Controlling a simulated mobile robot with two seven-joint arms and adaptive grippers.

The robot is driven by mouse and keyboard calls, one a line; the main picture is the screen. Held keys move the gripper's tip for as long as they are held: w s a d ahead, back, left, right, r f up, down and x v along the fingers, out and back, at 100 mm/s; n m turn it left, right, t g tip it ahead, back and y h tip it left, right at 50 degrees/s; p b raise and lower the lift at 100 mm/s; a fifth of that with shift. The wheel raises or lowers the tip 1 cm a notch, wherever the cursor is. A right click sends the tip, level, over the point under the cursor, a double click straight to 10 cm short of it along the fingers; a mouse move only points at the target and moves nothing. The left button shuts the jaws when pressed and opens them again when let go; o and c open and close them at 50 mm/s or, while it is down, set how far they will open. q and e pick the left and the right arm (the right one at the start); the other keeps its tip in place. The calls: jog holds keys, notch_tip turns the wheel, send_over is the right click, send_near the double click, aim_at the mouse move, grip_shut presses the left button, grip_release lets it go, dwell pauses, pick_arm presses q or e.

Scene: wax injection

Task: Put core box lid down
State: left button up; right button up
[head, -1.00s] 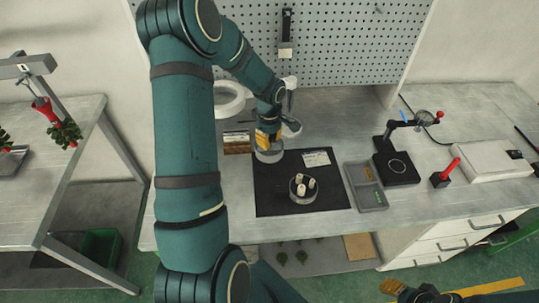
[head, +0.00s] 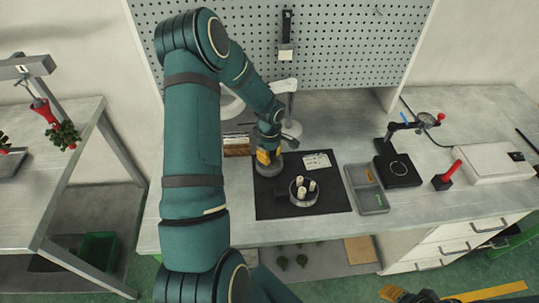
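The core box lid (head: 268,170) is a grey round disc at the upper left of the black mat (head: 270,208). My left gripper (head: 268,157), with yellow fingers, is above the lid and appears shut on its top. I cannot tell whether the lid touches the mat. The round core box (head: 304,201) stands open on the mat to the right and nearer, with several white cylinders (head: 300,181) in it. My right gripper (head: 393,292) shows only in part at the bottom edge, away from the bench; its fingers are not clear.
A white card (head: 316,161) lies at the mat's back right. A grey divided tray (head: 375,201) is right of the mat, with a black gauge stand (head: 398,172) beyond. A wooden block (head: 236,145) and white stand (head: 291,127) are behind. The mat's front left is clear.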

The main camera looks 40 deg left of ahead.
pick_arm(q)
jog(key=o, duration=0.3)
jog(key=shift+r, duration=0.15)
jog(key=shift+r+p, duration=0.25)
jog(key=shift+p, duration=0.1)
notch_tip(320, 180, up, 12)
jog(key=p, duration=0.1)
jog(key=shift+f, duration=0.15)
dwell(0.3)
